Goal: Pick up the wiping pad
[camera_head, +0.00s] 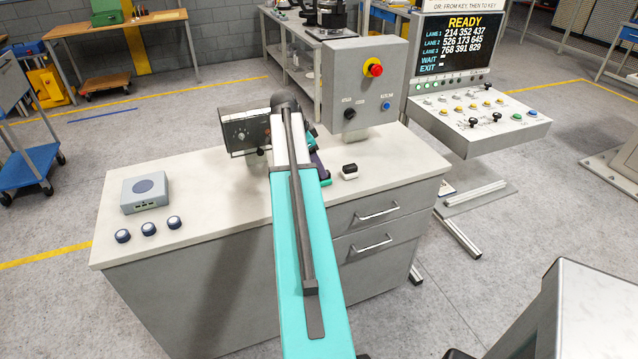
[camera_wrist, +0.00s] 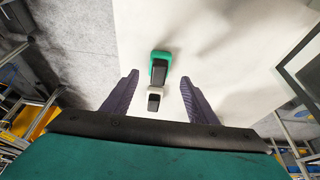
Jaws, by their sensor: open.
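A small block with a white part and a black part, which looks like the wiping pad (camera_head: 349,175), lies on the light bench top just right of my arm. In the wrist view, a white-and-black block (camera_wrist: 155,93) sits between and beyond my fingertips, with a green piece with a black part (camera_wrist: 161,56) directly behind it. I cannot tell whether these are one thing or two. My gripper (camera_wrist: 160,82) is open, with its two purple fingers apart and nothing held. In the head view my arm partly hides the gripper.
The bench top (camera_head: 210,170) also bears a grey box with a round top (camera_head: 146,192), several dark round knobs (camera_head: 149,228), a dial box (camera_head: 244,130) and a grey control box with a red button (camera_head: 374,68). A console (camera_head: 490,125) stands to the right.

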